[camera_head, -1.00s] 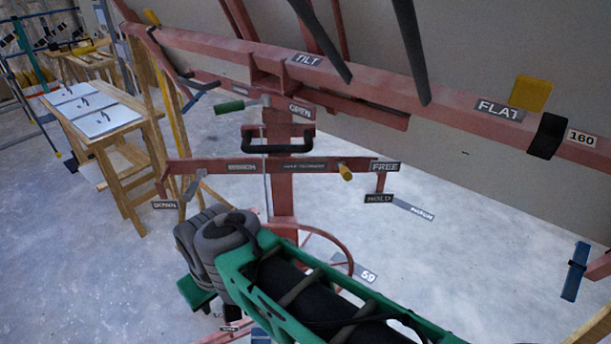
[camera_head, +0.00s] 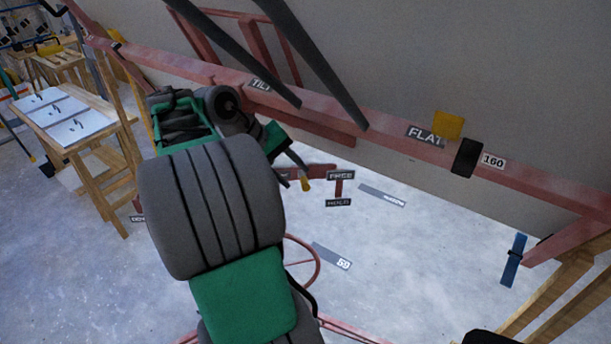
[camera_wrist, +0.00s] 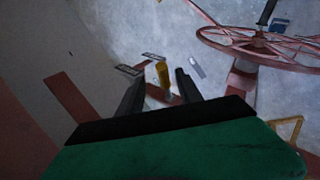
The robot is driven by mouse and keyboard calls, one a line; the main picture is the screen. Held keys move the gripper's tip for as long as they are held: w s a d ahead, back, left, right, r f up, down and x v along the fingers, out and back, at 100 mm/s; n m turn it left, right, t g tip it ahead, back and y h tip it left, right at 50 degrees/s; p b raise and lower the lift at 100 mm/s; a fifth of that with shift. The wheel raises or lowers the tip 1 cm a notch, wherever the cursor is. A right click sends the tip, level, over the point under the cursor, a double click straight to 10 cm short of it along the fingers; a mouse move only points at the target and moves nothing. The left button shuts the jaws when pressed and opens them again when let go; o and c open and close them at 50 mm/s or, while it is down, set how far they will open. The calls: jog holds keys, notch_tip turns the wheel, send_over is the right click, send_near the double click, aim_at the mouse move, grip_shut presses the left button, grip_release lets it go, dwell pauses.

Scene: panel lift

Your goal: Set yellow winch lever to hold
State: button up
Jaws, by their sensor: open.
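The yellow winch lever (camera_head: 305,184) has a yellow grip and sits left of the FREE label (camera_head: 341,175), roughly level with it. The HOLD label (camera_head: 338,202) is just below FREE. My gripper (camera_head: 293,168) is at the lever, its fingers partly seen beyond my arm. In the wrist view my gripper (camera_wrist: 161,76) is open, with the yellow lever grip (camera_wrist: 163,74) between its two dark fingers and a visible gap on each side. Whether the grip is deep between the fingers cannot be told.
The red lift frame's long beam (camera_head: 400,133) with TILT and FLAT labels runs behind, against a large grey panel (camera_head: 430,70). A red handwheel (camera_head: 315,262) is below; it shows large in the wrist view (camera_wrist: 265,45). A wooden table (camera_head: 70,130) stands left.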

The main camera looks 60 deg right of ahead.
aim_at(303, 184)
jog(key=x, duration=0.7)
jog(key=shift+f+b, duration=0.2)
jog(key=shift+b, duration=0.2)
jog(key=shift+c, duration=0.5)
grip_shut()
dwell(0.3)
